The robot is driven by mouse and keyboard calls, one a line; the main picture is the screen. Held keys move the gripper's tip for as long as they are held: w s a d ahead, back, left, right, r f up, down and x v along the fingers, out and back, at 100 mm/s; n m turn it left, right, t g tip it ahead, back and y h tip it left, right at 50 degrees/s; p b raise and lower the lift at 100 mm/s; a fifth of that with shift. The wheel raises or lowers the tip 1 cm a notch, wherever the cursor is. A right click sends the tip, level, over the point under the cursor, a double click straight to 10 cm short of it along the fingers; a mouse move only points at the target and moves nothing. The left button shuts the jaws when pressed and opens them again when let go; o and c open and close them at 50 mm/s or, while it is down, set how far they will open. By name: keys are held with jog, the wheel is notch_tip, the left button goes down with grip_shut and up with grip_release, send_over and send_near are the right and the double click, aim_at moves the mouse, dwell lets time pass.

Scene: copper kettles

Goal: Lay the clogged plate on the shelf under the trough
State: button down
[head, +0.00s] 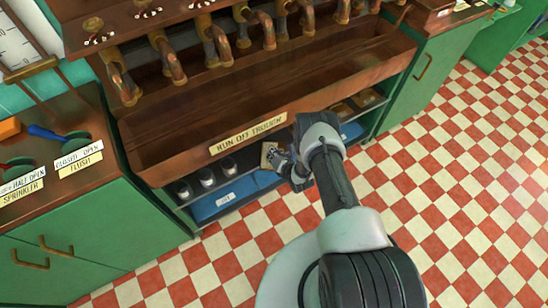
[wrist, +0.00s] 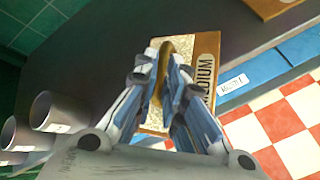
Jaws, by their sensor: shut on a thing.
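The clogged plate (wrist: 207,48) is a flat tan frame marked "MEDIUM" with a pale speckled face. My gripper (wrist: 164,75) is shut on the plate's raised brass handle, and its fingers hide part of the plate. In the head view the plate (head: 268,154) shows at the shelf opening below the wooden trough (head: 190,137), with my gripper (head: 277,163) just at its right. The dark shelf (wrist: 105,60) lies under the plate in the wrist view. I cannot tell whether the plate touches it.
Several grey cups (head: 206,176) stand on the shelf's left part; they also show in the wrist view (wrist: 55,110). Other framed plates (head: 352,106) lie to the right. Blue boxes (head: 225,196) sit on a level below. Bare shelf shows between cups and plates.

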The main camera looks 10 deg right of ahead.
jog(key=shift+w+f, duration=0.1)
jog(key=shift+f, duration=0.3)
jog(key=shift+f, duration=0.1)
jog(key=c, duration=2)
grip_release()
jog(key=shift+f, duration=0.1)
jog(key=shift+c, duration=0.2)
jog(key=o, duration=0.4)
